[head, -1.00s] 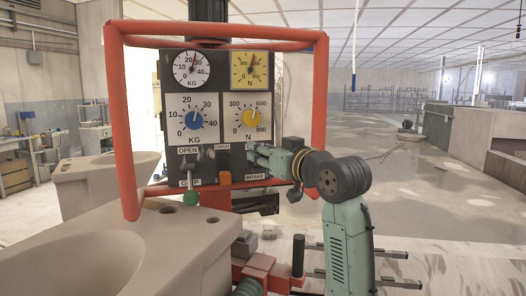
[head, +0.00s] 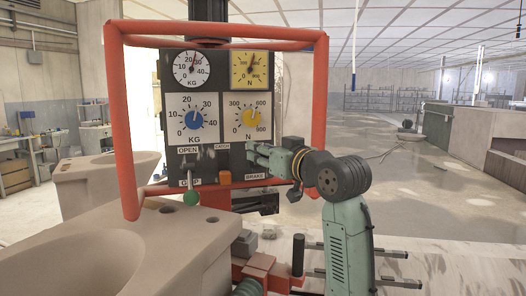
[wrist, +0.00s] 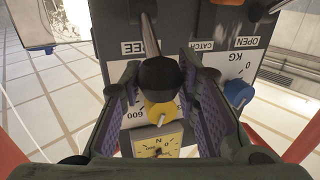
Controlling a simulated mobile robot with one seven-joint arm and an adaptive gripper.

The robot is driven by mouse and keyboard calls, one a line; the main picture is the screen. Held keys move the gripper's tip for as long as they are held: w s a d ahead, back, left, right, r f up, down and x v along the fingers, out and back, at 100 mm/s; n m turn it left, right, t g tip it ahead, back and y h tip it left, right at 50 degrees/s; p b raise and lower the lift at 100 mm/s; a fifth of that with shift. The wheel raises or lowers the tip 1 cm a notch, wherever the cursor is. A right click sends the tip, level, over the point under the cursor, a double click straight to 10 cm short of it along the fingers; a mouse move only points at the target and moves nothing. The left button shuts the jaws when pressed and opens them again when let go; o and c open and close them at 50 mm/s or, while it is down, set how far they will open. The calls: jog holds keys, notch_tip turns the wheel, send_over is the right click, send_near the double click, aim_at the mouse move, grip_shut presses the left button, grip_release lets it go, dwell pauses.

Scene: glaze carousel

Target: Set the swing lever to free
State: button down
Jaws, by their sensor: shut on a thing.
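The swing lever shows in the wrist view as a metal rod (wrist: 148,28) ending in a dark knob (wrist: 160,72). The knob lies between the two padded fingers of my gripper (wrist: 161,80), which is shut on it. In the head view my gripper (head: 254,155) is at the right side of the dark control panel (head: 222,158), above the BRAKE label (head: 255,175). It hides the lever and the FREE label there.
A red tube frame (head: 320,100) surrounds the panel. The green-knobbed lever (head: 191,198) and an orange block (head: 224,178) are left of my gripper. Blue (head: 194,122) and yellow (head: 250,118) dials sit above. A beige basin (head: 170,250) stands in front at the left.

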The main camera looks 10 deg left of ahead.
jog(key=shift+d+f, duration=0.1)
jog(key=shift+f, duration=0.05)
jog(key=c, duration=1.4)
grip_release()
jog(key=shift+w, duration=0.1)
jog(key=shift+o, duration=1)
jog(key=v, duration=1.2)
jog(key=shift+r, duration=0.2)
